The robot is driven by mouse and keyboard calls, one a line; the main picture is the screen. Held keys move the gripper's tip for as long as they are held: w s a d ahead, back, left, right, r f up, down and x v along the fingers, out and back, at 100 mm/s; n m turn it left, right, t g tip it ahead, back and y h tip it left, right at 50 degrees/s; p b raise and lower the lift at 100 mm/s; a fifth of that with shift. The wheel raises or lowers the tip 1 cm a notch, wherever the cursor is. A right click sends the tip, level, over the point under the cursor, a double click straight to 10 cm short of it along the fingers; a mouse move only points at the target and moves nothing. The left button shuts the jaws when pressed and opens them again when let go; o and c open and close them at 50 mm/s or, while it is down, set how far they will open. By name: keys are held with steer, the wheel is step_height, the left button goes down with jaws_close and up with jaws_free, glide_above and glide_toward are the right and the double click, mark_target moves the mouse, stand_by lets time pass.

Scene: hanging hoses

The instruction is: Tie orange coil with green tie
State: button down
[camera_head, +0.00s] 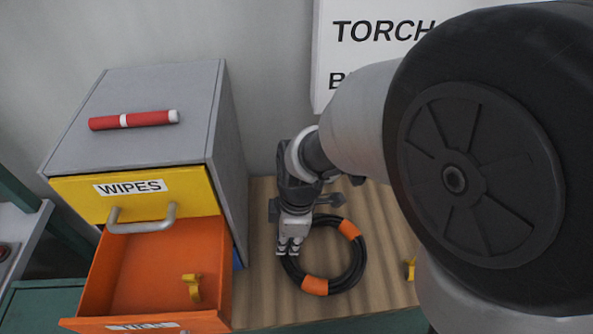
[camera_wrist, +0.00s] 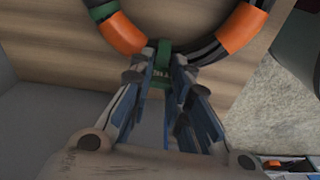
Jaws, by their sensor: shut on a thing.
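The coil (camera_head: 354,270) is a black hose with orange bands, lying on the wooden surface; it also shows at the top of the wrist view (camera_wrist: 195,47). My gripper (camera_head: 290,247) is at the coil's left side in the head view. In the wrist view my gripper (camera_wrist: 165,78) is shut on a green tie (camera_wrist: 163,56), which sits between the fingertips at the coil's near edge. Whether the tie goes around the hose is hidden. Another green band (camera_wrist: 103,11) shows on the coil at upper left.
A grey cabinet (camera_head: 150,90) stands left, with a yellow WIPES drawer (camera_head: 185,195) and an open orange drawer (camera_head: 140,265) holding a yellow piece (camera_head: 193,288). A red cylinder (camera_head: 134,120) lies on top. Another yellow piece (camera_head: 411,269) is right of the coil.

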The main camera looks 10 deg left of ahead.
steer(key=shift+f, duration=0.6)
stand_by(0.6)
steer(key=c, duration=1.4)
jaws_free()
steer(key=shift+c, duration=0.2)
step_height(320, 180, up, 11)
steer(key=d, duration=0.1)
steer(key=s+d+r+m+t, duration=0.2)
steer(key=s+d+r+m, duration=0.1)
steer(key=d+m, duration=0.6)
steer(key=s+d+r+m+t+h, duration=0.1)
steer(key=s+d+r+m, duration=0.3)
steer(key=d+m, duration=0.6)
steer(key=shift+s+d+r+m+t, duration=0.2)
steer(key=shift+s+m+t, duration=0.2)
steer(key=shift+s+t, duration=0.65)
